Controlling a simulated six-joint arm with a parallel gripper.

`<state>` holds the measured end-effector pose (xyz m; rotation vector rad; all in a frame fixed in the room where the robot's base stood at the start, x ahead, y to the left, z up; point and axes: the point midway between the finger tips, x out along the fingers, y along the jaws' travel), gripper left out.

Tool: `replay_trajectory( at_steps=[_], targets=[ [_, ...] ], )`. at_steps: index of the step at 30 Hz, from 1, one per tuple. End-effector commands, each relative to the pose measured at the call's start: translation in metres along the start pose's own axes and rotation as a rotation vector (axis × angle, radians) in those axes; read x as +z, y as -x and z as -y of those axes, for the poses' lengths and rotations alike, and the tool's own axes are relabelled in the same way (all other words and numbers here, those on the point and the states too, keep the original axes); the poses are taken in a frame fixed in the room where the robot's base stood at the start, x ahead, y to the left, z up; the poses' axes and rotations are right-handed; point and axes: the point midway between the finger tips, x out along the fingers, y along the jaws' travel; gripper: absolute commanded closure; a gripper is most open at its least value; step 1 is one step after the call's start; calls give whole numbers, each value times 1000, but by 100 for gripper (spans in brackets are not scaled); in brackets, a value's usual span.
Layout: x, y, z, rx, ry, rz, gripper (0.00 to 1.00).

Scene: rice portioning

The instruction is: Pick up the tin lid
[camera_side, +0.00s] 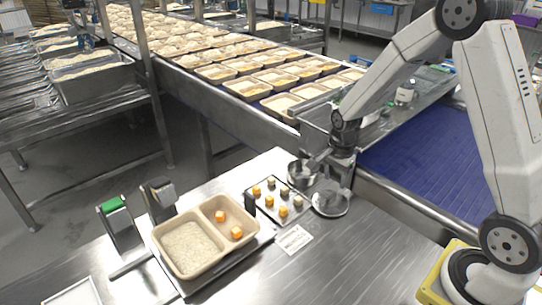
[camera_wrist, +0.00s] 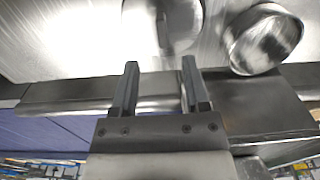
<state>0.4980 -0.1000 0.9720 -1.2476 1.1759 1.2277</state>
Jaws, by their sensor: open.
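The tin lid (camera_side: 331,203) is a round, shiny metal disc lying on the steel table by the conveyor edge. In the wrist view the lid (camera_wrist: 187,18) is at the top, beyond my fingertips, with an upright handle on it. The open metal tin (camera_side: 301,175) stands just left of the lid in the side view; in the wrist view the tin (camera_wrist: 262,40) is to the right. My gripper (camera_side: 322,161) is above and close to the tin and lid. In the wrist view my gripper (camera_wrist: 160,64) is open, with nothing between its fingers.
A dark tray (camera_side: 264,215) with orange and pale cubes lies left of the lid. A beige two-part container (camera_side: 197,215) holds rice and two orange cubes. A white card (camera_side: 294,239) lies in front. The blue conveyor (camera_side: 410,160) runs behind; the table's front right is clear.

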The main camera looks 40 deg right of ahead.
Motion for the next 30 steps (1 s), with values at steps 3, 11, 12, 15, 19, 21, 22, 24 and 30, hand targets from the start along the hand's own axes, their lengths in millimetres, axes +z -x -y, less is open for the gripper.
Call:
replay_trajectory(
  at_steps=[3, 11, 12, 15, 19, 21, 22, 24, 30],
  targets=[
    [0, -10, 0, 1, 1, 0, 41],
    [0, -20, 0, -1, 2, 0, 41],
    [0, -19, 0, -1, 2, 0, 41],
    [0, -20, 0, -1, 2, 0, 41],
    [0, -26, 0, 1, 2, 0, 41],
    [0, -31, 1, 1, 2, 0, 41],
    [-1, -34, 1, 1, 2, 0, 41],
    [-1, -41, 1, 2, 2, 1, 41],
    [-2, -60, 2, 1, 2, 0, 41]
  ],
)
